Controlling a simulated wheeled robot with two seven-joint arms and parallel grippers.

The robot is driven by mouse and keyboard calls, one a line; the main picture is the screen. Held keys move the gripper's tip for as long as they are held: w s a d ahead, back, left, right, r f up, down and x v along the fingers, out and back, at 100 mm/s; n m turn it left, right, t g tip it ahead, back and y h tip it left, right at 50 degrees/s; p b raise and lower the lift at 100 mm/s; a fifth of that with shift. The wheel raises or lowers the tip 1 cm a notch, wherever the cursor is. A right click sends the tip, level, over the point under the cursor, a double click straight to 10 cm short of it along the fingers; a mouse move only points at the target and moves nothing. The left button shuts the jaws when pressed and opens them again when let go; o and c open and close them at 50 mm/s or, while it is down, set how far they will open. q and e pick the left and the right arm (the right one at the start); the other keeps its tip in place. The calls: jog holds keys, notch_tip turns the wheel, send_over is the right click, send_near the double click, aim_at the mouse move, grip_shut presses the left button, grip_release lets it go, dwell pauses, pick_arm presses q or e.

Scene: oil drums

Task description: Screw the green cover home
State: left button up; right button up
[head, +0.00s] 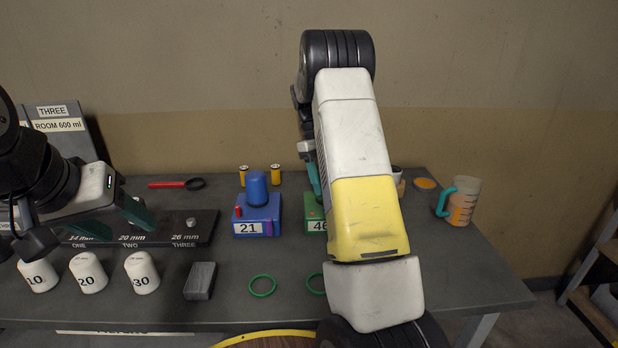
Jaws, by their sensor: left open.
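A green block labelled 46 (314,226) stands on the table, mostly hidden behind my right arm. I cannot make out a green cover on it. My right arm reaches across the middle of the head view. A teal finger of my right gripper (314,180) shows just above the green block, but the rest is hidden, so its jaws and any contact cannot be judged. My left gripper (132,209) is open at the left, with a dark green finger above the black stepped rack and well left of the green block. I see nothing held in it.
A blue block labelled 21 (257,222) with a blue cylinder stands left of the green one. Two green rings (262,286) lie in front. White weights (142,272), a grey block (200,281) and a jug (461,201) stand around. The table's right front is clear.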

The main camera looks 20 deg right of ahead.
jog(key=m+y, duration=0.1)
jog(key=m, duration=0.1)
jog(key=shift+d+m, duration=0.1)
jog(key=shift+m, duration=0.3)
jog(key=m+y, duration=0.1)
jog(key=m, duration=0.2)
jog(key=shift+m+y, duration=0.3)
jog(key=o, duration=1.6)
